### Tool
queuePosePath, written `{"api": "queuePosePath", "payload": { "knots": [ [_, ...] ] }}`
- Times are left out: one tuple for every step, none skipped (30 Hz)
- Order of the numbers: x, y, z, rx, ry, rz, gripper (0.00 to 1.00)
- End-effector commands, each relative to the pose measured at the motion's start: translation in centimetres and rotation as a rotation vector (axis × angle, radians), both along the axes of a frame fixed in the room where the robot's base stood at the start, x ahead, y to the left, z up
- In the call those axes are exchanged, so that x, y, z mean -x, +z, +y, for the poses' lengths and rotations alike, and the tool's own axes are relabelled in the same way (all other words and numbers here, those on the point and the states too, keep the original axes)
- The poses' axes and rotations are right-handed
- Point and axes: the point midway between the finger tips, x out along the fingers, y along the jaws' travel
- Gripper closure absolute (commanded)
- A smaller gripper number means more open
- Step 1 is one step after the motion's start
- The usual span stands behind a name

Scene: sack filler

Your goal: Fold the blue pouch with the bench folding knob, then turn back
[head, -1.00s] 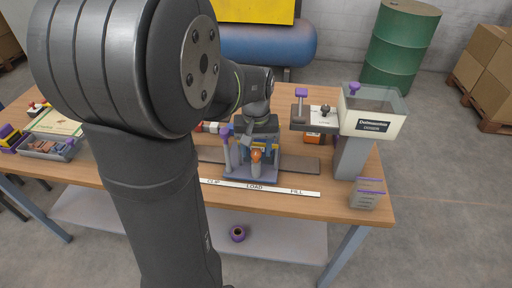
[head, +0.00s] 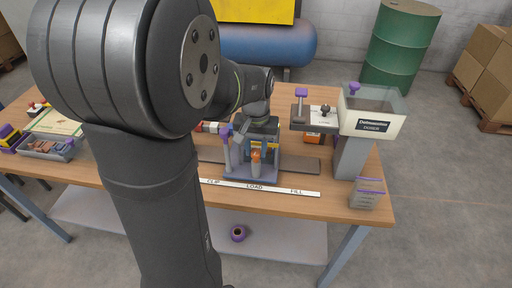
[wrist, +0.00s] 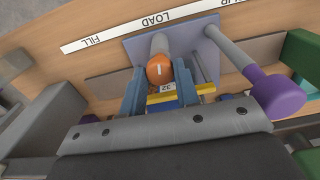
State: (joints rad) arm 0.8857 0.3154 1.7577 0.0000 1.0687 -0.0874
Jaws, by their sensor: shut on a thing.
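The bench folding knob (wrist: 159,70) is orange with a white mark and sits on a grey post in the wrist view; in the head view it shows small at the front of the station (head: 256,156). My gripper (wrist: 160,76) has its blue fingers on either side of the knob and is shut on it. The blue pouch (wrist: 164,105) shows just behind the knob, between the fingers, mostly hidden, with a yellow bar across it and a small label reading 32. In the head view the pouch stands upright in the station, partly hidden by my wrist.
A purple-knobbed lever (wrist: 275,93) stands close beside my gripper. The doser (head: 372,122) stands to the right on the bench. A grey bin (head: 48,148) is at far left. A purple roll (head: 238,233) lies on the lower shelf.

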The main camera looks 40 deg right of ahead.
Motion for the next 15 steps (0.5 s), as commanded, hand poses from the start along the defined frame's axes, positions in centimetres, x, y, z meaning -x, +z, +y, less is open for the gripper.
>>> {"api": "queuePosePath", "payload": {
  "knots": [
    [-0.02, 0.05, -0.01, 0.001, -0.039, -0.001, 0.94],
    [-0.02, 0.05, -0.01, 0.001, -0.065, -0.001, 0.94],
    [-0.02, 0.05, -0.01, 0.001, -0.102, -0.001, 0.94],
    [-0.02, 0.05, -0.01, 0.001, -0.129, -0.001, 0.94],
    [-0.02, 0.05, -0.01, 0.001, -0.158, -0.001, 0.94],
    [-0.02, 0.05, -0.01, 0.001, -0.197, -0.001, 0.94],
    [-0.02, 0.05, -0.01, 0.001, -0.225, -0.001, 0.94],
    [-0.02, 0.05, -0.01, 0.001, -0.254, -0.001, 0.94],
    [-0.03, 0.06, -0.01, 0.001, -0.292, -0.001, 0.94],
    [-0.03, 0.06, -0.01, 0.001, -0.321, -0.001, 0.94],
    [-0.03, 0.06, -0.01, 0.001, -0.349, -0.001, 0.94],
    [-0.03, 0.06, -0.01, 0.001, -0.388, -0.001, 0.94],
    [-0.03, 0.06, -0.01, 0.001, -0.416, -0.001, 0.94],
    [-0.03, 0.06, -0.01, 0.001, -0.444, -0.001, 0.94],
    [-0.03, 0.06, -0.01, 0.001, -0.483, -0.001, 0.94]
  ]
}}
